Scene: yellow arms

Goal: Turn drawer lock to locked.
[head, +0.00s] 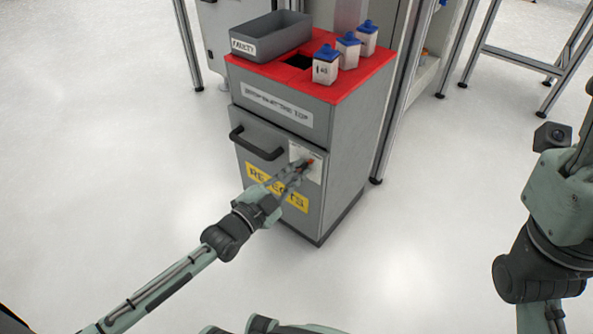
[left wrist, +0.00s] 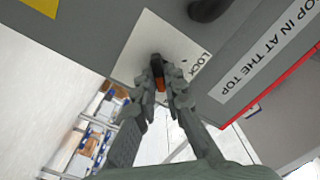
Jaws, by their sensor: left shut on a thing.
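The grey reject cabinet (head: 276,115) has a front drawer with a black handle (head: 257,143) and a white lock plate (head: 317,173) to the right of it. My left gripper (head: 302,168) reaches the plate and is shut on the knob. My right gripper is not visible.
On the red cabinet top (head: 290,71) stand a grey tray (head: 272,36) and several white bottles with blue caps (head: 325,66). A yellow "REJECTS" label (head: 290,200) sits below the drawer handle. Metal frames stand behind. The floor around the cabinet is clear.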

